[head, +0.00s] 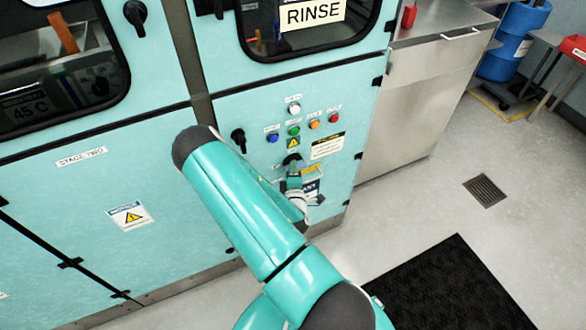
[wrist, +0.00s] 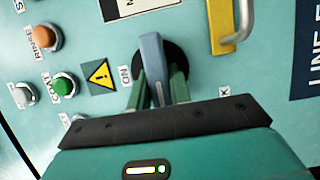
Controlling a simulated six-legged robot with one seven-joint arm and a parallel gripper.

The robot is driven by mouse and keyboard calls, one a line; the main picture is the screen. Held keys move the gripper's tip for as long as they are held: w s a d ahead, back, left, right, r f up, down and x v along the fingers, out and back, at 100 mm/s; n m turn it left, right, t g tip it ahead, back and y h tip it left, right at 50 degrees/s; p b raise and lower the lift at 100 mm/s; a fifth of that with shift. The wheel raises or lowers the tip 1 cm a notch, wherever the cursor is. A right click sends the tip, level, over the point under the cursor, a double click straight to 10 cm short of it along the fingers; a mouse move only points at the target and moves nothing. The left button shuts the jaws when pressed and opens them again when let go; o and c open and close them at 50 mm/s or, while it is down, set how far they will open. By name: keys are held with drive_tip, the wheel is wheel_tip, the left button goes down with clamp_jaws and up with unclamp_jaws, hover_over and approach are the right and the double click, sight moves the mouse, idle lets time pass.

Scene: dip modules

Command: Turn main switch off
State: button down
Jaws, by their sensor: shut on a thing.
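The main switch has a blue-grey handle (wrist: 152,58) on a round black base, mounted on the pale teal panel. In the wrist view the handle points up and leans slightly left. An "ON" label (wrist: 125,75) sits to the left of the base. My gripper (wrist: 160,90) has its two green fingers on either side of the handle, shut on it. In the head view my gripper (head: 292,175) is at the lower part of the panel, and the switch (head: 291,158) shows there as a small dark shape, partly hidden.
Several coloured buttons, including a green one (wrist: 64,85) and an orange one (wrist: 46,38), are close by. A yellow bracket with a metal handle (wrist: 228,28) stands out near the switch. A black rotary knob (head: 238,139) is left of the buttons. Open floor lies at right.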

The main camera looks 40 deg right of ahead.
drive_tip(key=shift+d, duration=0.1)
drive_tip(key=c, duration=1.3)
unclamp_jaws()
drive_tip(key=v, duration=1.3)
drive_tip(key=shift+s+a, duration=0.25)
drive_tip(key=shift+s, duration=0.05)
